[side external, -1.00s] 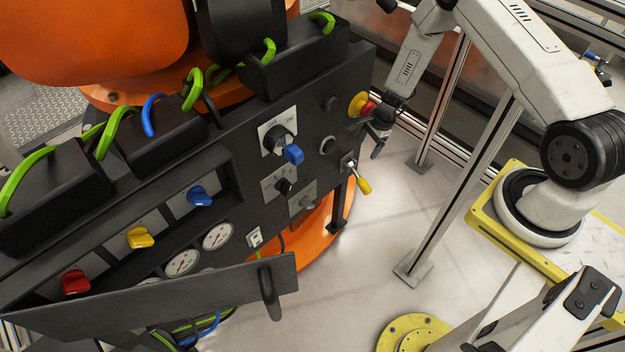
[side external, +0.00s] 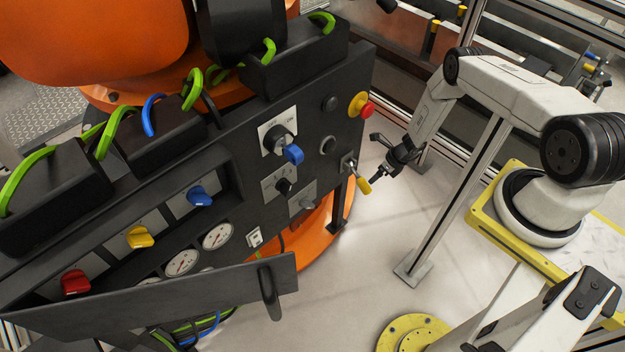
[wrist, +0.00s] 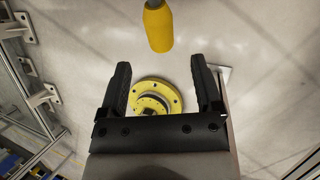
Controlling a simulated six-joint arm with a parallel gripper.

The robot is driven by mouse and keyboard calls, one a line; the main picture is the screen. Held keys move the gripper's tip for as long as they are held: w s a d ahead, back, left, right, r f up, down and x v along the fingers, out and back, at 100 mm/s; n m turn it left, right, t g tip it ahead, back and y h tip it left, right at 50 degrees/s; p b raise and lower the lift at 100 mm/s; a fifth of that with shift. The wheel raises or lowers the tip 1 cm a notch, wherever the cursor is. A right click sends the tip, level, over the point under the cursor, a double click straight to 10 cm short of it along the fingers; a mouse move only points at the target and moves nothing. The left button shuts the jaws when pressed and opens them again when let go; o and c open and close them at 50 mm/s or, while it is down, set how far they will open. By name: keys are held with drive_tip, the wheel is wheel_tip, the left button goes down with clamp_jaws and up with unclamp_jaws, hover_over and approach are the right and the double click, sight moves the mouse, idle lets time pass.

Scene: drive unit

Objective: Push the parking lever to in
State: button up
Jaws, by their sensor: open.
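The parking lever (side external: 363,184) has a yellow grip on a thin metal stem and sticks out from the right part of the dark panel, pointing down to the right. Its yellow grip (wrist: 158,26) also shows in the wrist view, at top centre, beyond my fingertips. My gripper (side external: 376,158) is open and empty, just right of the lever and a little above its grip in the side view. In the wrist view my gripper (wrist: 160,75) has its two fingers wide apart, with the grip lined up between them but apart from both.
A red and yellow push button (side external: 361,105) sits above the lever on the panel (side external: 335,75). A blue-handled switch (side external: 290,152) and other knobs lie to the left. A metal post (side external: 455,200) stands right of my gripper.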

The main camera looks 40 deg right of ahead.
sight(367, 184)
drive_tip(key=shift+f, duration=0.1)
drive_tip(key=shift+x, duration=3.7)
drive_tip(key=shift+a, duration=0.1)
clamp_jaws()
